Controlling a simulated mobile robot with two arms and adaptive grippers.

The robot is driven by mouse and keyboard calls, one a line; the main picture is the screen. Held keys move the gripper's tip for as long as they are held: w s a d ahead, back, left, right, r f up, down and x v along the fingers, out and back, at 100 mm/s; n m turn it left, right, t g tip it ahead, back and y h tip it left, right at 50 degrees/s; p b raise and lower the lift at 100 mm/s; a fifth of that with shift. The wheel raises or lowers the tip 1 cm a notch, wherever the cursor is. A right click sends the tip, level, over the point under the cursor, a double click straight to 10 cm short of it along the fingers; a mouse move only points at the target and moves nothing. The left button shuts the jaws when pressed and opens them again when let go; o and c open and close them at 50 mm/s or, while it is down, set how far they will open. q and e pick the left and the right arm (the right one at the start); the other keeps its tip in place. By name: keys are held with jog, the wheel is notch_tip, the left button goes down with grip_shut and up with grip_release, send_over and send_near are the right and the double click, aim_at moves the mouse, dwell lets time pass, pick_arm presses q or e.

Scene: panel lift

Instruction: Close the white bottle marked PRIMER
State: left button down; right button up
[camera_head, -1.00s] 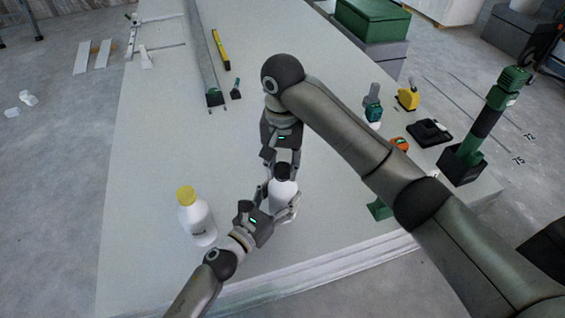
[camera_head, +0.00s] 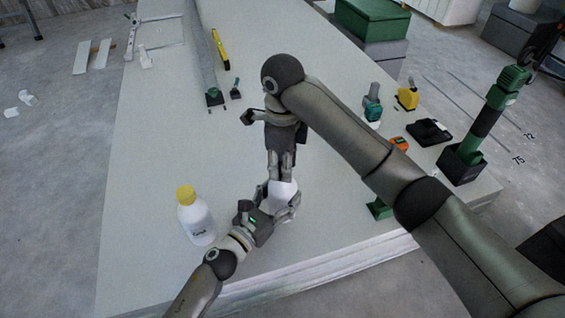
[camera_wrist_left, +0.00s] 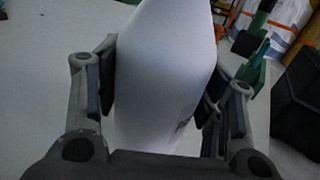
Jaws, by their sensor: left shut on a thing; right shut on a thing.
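A white bottle (camera_head: 284,193) stands on the pale panel stack. My left gripper (camera_head: 281,203) is shut around its body; in the left wrist view the bottle (camera_wrist_left: 165,75) fills the middle between the fingers (camera_wrist_left: 160,100). My right gripper (camera_head: 280,174) is above it, pointing down, its fingers shut at the bottle's top. The dark cap seen there earlier is hidden between these fingers. The bottle's marking is turned mostly out of sight, so I cannot read it. A second white bottle (camera_head: 197,222) with a yellow cap stands to the left, its label too small to read.
The panel stack (camera_head: 150,200) is clear around the bottles. A long grey profile (camera_head: 203,55), a yellow level (camera_head: 221,48), a teal tool (camera_head: 372,105), a yellow tool (camera_head: 407,97) and an orange tape measure (camera_head: 399,145) lie farther back. A green-and-black tool (camera_head: 480,130) stands at the right edge.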

dwell(0.3)
jog(key=o, duration=0.7)
jog(key=shift+r, duration=0.1)
jog(key=shift+r, duration=2.15)
jog(key=shift+c, duration=0.3)
